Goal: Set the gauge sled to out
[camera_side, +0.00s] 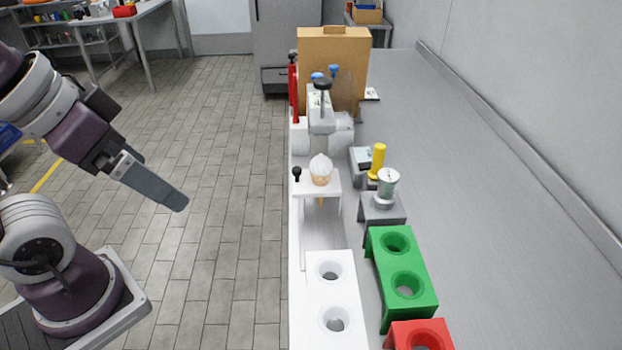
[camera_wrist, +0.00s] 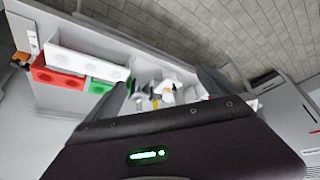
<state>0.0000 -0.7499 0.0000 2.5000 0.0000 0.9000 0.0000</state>
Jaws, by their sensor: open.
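A small white stand (camera_side: 328,181) with a black ball knob (camera_side: 297,173) at its left is in the side view, and it looks like the gauge sled, though no label is readable. A cone with a white swirled top (camera_side: 320,168) sits in it, in front of the dispenser nozzle (camera_side: 322,125). The cone's white top shows small in the wrist view (camera_wrist: 167,94). My gripper (camera_side: 176,200) is open and empty, out over the floor left of the counter and apart from everything. Its two fingers frame the stand area from afar in the wrist view.
White (camera_side: 332,295), green (camera_side: 402,264) and red (camera_side: 420,335) holed holders stand at the near end. A grey stand (camera_side: 383,208) with a cup and a yellow post (camera_side: 377,160) are right of the cone. A cardboard box (camera_side: 345,55) stands behind. The right counter is clear.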

